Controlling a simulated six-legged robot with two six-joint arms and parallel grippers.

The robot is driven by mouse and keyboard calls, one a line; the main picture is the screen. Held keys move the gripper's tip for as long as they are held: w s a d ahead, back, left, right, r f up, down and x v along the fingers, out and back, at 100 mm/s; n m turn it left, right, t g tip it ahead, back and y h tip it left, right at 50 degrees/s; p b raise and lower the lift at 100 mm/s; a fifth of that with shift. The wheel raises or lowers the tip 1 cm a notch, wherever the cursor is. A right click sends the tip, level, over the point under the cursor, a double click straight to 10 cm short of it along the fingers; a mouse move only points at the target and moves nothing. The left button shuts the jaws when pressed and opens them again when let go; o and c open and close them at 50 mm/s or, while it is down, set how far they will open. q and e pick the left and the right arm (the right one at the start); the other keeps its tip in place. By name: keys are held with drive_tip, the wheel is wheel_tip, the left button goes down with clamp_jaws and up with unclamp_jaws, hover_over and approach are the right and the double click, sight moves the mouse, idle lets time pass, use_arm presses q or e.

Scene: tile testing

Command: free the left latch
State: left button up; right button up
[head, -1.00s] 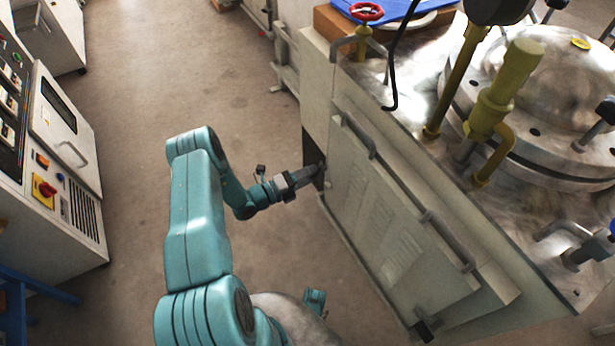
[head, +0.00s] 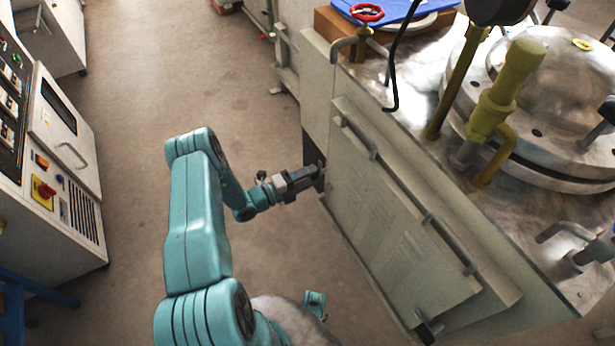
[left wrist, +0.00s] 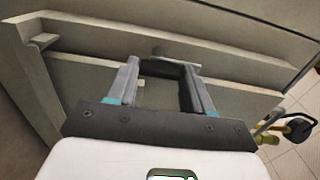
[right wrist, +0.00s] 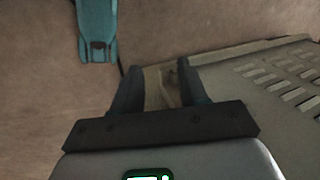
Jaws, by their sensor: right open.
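The pale front panel (head: 385,240) of the cabinet stands closed, with grey rails along its top. My left gripper (head: 318,177) is at the panel's left edge, beside a dark recess (head: 312,150). The left latch is hidden or too small to make out there in the head view. In the left wrist view my left gripper (left wrist: 163,72) has its fingers apart, with a small pale piece, possibly the latch (left wrist: 177,62), near the tips. My right gripper (right wrist: 157,75) is open in the right wrist view, near a tan surface beside the vented panel (right wrist: 285,85).
A dark fitting (head: 428,328) sits at the panel's lower right corner. A control cabinet (head: 60,160) stands at the left, with free floor (head: 120,150) between. Pipes, a red handwheel (head: 366,13) and a metal vessel (head: 565,90) crowd the cabinet top.

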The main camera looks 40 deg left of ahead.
use_arm(q)
drive_tip(key=o, duration=0.4)
drive_tip(key=p+v, duration=0.2)
drive_tip(key=v, duration=1.4)
drive_tip(key=shift+s+p, duration=0.15)
drive_tip(key=shift+p, duration=0.2)
